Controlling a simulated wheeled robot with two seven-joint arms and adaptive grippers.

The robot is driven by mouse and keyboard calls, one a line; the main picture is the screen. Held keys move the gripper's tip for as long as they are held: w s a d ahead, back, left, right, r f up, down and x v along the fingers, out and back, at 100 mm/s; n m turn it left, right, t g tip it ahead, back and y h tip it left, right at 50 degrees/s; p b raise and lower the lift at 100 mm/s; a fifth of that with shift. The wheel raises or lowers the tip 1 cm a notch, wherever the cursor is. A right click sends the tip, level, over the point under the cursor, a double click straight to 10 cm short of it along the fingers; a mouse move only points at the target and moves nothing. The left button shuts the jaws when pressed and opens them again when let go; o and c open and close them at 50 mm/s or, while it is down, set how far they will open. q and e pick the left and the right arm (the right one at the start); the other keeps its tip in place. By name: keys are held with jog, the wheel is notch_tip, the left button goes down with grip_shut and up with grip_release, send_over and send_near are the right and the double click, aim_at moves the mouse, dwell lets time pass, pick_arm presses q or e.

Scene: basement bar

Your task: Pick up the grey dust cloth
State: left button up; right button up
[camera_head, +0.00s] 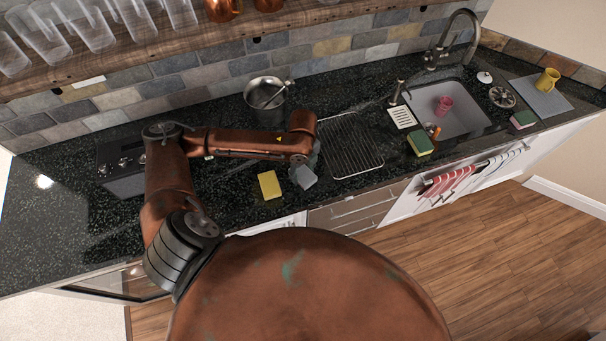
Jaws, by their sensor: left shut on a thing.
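The grey dust cloth (305,178) is a small light-grey bunched piece over the dark counter, just right of a yellow sponge. My left arm reaches in from the left across the counter. My left gripper (304,167) is at the cloth's upper edge, pointing down and shut on it. The fingers are mostly hidden under the wrist. I cannot tell whether the cloth still touches the counter. My right gripper is not in view.
The yellow sponge (269,185) lies left of the cloth. A wire rack (350,146) is close on the right. A metal pot (266,96) stands behind. The sink (446,106) holds a pink cup (444,104). A shelf with glasses (92,28) overhangs the back left.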

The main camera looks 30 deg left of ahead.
aim_at(303, 172)
pick_arm(q)
jog(key=shift+r, duration=0.5)
notch_tip(303, 172, up, 2)
jog(key=shift+w+r, duration=0.1)
jog(key=shift+r, duration=0.1)
jog(key=shift+s+d+r+p, duration=0.55)
jog(key=shift+s+r+p, duration=1.05)
jog(key=shift+s+p, duration=0.8)
jog(key=shift+s+d+r+p, duration=0.55)
jog(key=shift+s+r+p, duration=1.05)
jog(key=shift+s+p, duration=0.75)
jog(key=shift+s+d+r+p, duration=0.55)
jog(key=shift+s+r+p, duration=1.05)
jog(key=shift+s+p, duration=0.8)
jog(key=shift+w+f, duration=0.1)
jog(key=shift+w, duration=0.25)
